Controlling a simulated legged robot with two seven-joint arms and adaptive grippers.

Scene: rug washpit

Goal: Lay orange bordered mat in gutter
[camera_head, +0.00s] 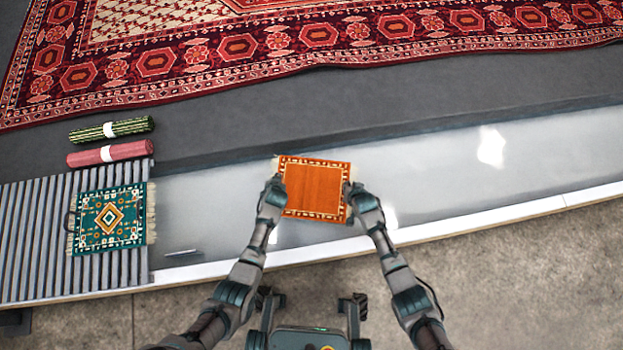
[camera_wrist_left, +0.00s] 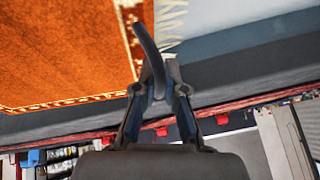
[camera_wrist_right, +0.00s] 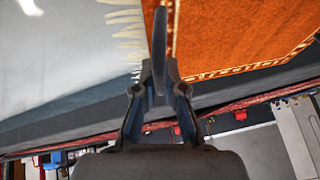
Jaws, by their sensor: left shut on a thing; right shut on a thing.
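The orange mat (camera_head: 315,187) has a patterned border and pale fringe on its left and right ends. It is spread flat between my two grippers, over the pale grey gutter (camera_head: 430,185); I cannot tell whether it touches the gutter floor. My left gripper (camera_head: 275,187) is shut on the mat's left edge, and the mat also shows in the left wrist view (camera_wrist_left: 60,50). My right gripper (camera_head: 352,190) is shut on the mat's right edge, and the mat also shows in the right wrist view (camera_wrist_right: 235,35). The fingers hide small parts of the fringe.
A slatted grey rack (camera_head: 30,240) at the left bears a green mat (camera_head: 110,219). Rolled red (camera_head: 110,153) and green (camera_head: 112,130) mats lie behind it. A large red rug (camera_head: 320,35) covers the back. The gutter to the right is clear, with a white front lip (camera_head: 480,218).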

